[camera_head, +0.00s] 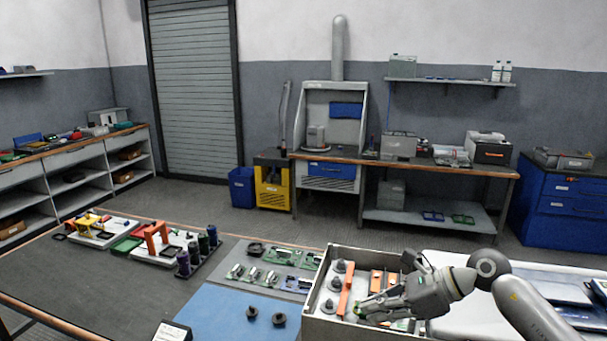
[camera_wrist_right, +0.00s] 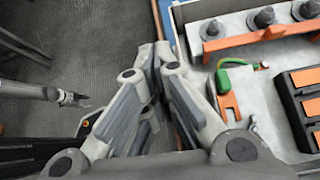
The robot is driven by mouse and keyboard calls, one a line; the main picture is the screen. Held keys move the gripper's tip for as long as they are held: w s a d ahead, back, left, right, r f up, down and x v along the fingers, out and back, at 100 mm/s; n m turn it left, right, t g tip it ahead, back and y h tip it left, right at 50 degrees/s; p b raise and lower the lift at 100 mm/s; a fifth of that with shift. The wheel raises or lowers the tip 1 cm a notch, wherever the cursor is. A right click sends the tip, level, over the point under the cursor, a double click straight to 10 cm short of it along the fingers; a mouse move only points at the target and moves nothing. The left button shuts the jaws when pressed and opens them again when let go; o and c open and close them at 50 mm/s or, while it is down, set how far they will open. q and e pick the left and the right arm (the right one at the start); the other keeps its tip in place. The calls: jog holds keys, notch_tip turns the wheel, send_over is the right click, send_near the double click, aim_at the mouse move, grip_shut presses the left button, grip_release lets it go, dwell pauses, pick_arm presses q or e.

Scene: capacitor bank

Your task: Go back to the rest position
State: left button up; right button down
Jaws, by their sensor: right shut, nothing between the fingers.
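My right gripper (camera_head: 366,308) reaches in from the right in the head view, over the open grey box (camera_head: 316,326). In the right wrist view my right gripper (camera_wrist_right: 157,55) has its fingers together with nothing between them. There its tips lie over the box's near edge, beside an orange bar (camera_wrist_right: 256,42) and a green and orange part (camera_wrist_right: 228,80). My left gripper (camera_wrist_right: 74,99) shows small at the left of the right wrist view, over the dark floor. Its jaws are too small to read. It is not in the head view.
The box holds grey insulators (camera_head: 332,306) and orange parts. Capacitors (camera_head: 196,252) stand farther left. The dark table top (camera_head: 90,285) has free room.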

jog(key=s+a+r+m+t+y, duration=0.1)
jog(key=a+r+m+t+y, duration=0.7)
jog(key=m, duration=0.5)
jog(key=s+d+f+m+t+h, duration=0.25)
jog(key=d+f+m+h, duration=0.55)
jog(key=m, duration=0.5)
jog(key=s+d+f+m+t+h, duration=0.1)
jog(key=d+f+m+t+h, duration=0.4)
jog(key=m+h, duration=0.65)
jog(key=s+d+f+m+g, duration=0.3)
jog(key=s+f+m+g, duration=0.5)
jog(key=s+f, duration=0.25)
jog(key=s+a+f+m+g+y, duration=0.1)
jog(key=s+f+g, duration=0.2)
jog(key=s, duration=0.5)
jog(key=s+a+f+m+g, duration=0.1)
jog(key=s+f+m+g, duration=0.2)
jog(key=s, duration=0.6)
notch_tip(320, 180, down, 25)
jog(key=n+g, duration=0.2)
jog(key=s+d+f+g, duration=0.1)
jog(key=s+d+f, duration=0.2)
jog(key=s+f, duration=1.4)
jog(key=shift+s+f, duration=0.2)
jog(key=shift+s, duration=0.2)
